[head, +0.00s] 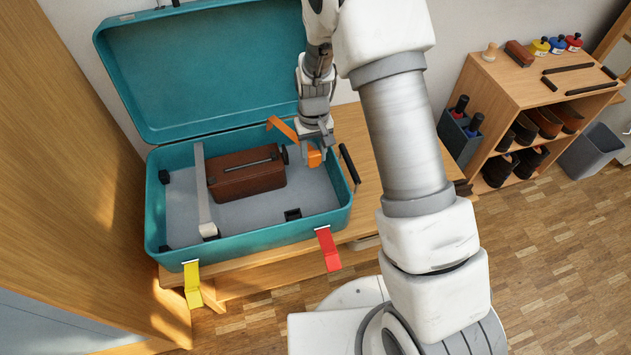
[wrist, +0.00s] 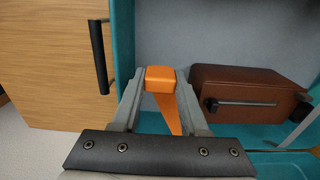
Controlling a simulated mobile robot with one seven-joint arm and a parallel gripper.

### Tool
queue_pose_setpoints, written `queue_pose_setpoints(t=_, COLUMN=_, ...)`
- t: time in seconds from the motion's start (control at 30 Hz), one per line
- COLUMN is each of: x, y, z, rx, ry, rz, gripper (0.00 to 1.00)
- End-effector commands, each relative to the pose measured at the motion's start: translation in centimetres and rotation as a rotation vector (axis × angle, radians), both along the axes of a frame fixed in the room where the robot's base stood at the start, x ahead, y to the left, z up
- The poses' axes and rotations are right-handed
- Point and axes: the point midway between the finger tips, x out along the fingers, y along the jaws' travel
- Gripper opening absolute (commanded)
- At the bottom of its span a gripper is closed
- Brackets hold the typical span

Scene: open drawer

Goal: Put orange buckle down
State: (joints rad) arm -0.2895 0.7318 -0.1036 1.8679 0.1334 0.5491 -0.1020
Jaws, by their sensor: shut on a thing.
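My gripper (head: 316,150) is shut on the orange buckle (head: 315,158), over the right end of the open teal suitcase (head: 250,239). In the wrist view, the buckle's block-like end (wrist: 160,79) sits between the two grey fingers of my gripper (wrist: 160,88), and its flat orange part runs back toward the palm. In the head view an orange flap also sticks out to the upper left of my gripper. My wrist and fingers hide part of the buckle. I cannot tell whether the buckle touches the suitcase.
A brown case (head: 245,175) lies inside the suitcase beside a pale strap (head: 202,190). A yellow clasp (head: 192,284) and a red clasp (head: 328,249) hang at the front edge. The raised lid (head: 200,70) stands behind. A black handle (head: 349,163) is at the right end.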

Motion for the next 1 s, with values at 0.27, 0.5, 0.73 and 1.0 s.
queue_pose_setpoints(t=0.27, x=0.0, y=0.0, z=-5.0, rx=0.0, ry=0.0, rz=-0.001, gripper=0.0)
queue_pose_setpoints(t=0.5, x=-0.1, y=0.0, z=-8.0, rx=0.0, ry=0.001, rz=-0.001, gripper=0.0)
queue_pose_setpoints(t=0.73, x=0.0, y=0.0, z=-8.6, rx=0.0, ry=-0.001, rz=0.0, gripper=0.0)
queue_pose_setpoints(t=1.0, x=0.0, y=0.0, z=-9.2, rx=0.0, ry=-0.001, rz=0.0, gripper=0.0)
